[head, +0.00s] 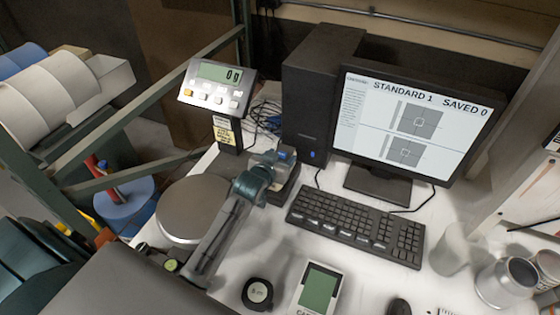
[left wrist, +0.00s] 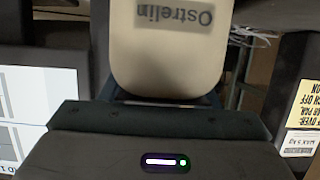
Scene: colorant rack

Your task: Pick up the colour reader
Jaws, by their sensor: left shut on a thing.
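The colour reader (left wrist: 165,45) appears in the left wrist view as a cream, rounded body with "Ostrelin" upside down on it. It stands between the fingers of my left gripper (left wrist: 165,100), which is shut on it. In the head view my left arm reaches up from the lower middle, and my left gripper (head: 272,165) is at a small dark stand (head: 287,189) beside the computer tower. There my gripper hides most of the reader, and I cannot tell whether the reader still touches the stand. My right gripper is not in view.
A round scale pan (head: 194,209) lies left of my arm, with its display (head: 217,85) behind. A black tower (head: 312,85) and a monitor (head: 410,115) stand behind the keyboard (head: 355,226). A green-screen device (head: 318,289) and several cups (head: 506,283) are in front.

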